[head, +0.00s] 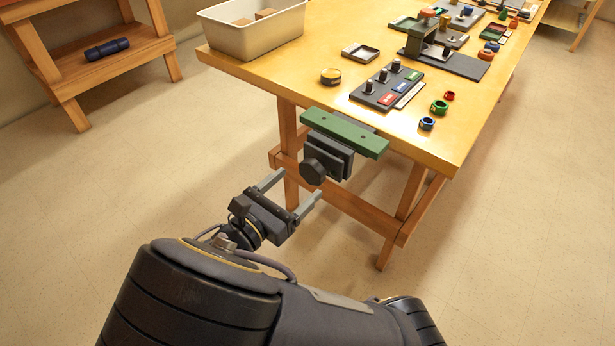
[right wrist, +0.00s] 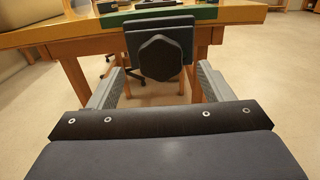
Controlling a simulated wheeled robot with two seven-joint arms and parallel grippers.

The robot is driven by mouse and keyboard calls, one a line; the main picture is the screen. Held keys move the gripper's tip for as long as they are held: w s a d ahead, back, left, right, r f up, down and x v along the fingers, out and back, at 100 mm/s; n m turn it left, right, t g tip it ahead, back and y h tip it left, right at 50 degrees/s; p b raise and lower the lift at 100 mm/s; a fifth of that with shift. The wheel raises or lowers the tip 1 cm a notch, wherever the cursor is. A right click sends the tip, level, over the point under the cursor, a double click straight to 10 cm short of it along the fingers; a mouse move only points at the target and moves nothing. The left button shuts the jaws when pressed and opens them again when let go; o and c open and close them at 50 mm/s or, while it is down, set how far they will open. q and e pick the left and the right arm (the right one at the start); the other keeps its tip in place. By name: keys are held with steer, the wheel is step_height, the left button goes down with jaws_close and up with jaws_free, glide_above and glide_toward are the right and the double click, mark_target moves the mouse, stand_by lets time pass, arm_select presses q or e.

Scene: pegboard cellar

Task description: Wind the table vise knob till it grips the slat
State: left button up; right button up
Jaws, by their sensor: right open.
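The table vise (head: 328,157) is dark grey and fixed at the near edge of the wooden table. Its round black knob (head: 313,171) faces my right arm; the knob also shows in the right wrist view (right wrist: 162,58). A green slat (head: 345,133) with a hole near each end lies across the top of the vise; whether the jaws touch it I cannot tell. My right gripper (head: 292,187) is open and empty, its fingers pointing at the knob. In the right wrist view the knob appears between and beyond the two fingers. My left gripper is not in view.
On the table (head: 335,30) are a pale bin (head: 253,38), a round tin (head: 330,77), a dark block with pegs (head: 388,86) and several coloured rings. A wooden shelf (head: 95,60) with a dark roll (head: 107,49) stands at the left. The floor around my arm is clear.

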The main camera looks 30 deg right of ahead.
mark_target(309, 174)
steer(key=shift+b+x, duration=0.35)
steer(key=shift+x, duration=2.05)
steer(key=shift+c, duration=0.2)
steer(key=c, duration=0.9)
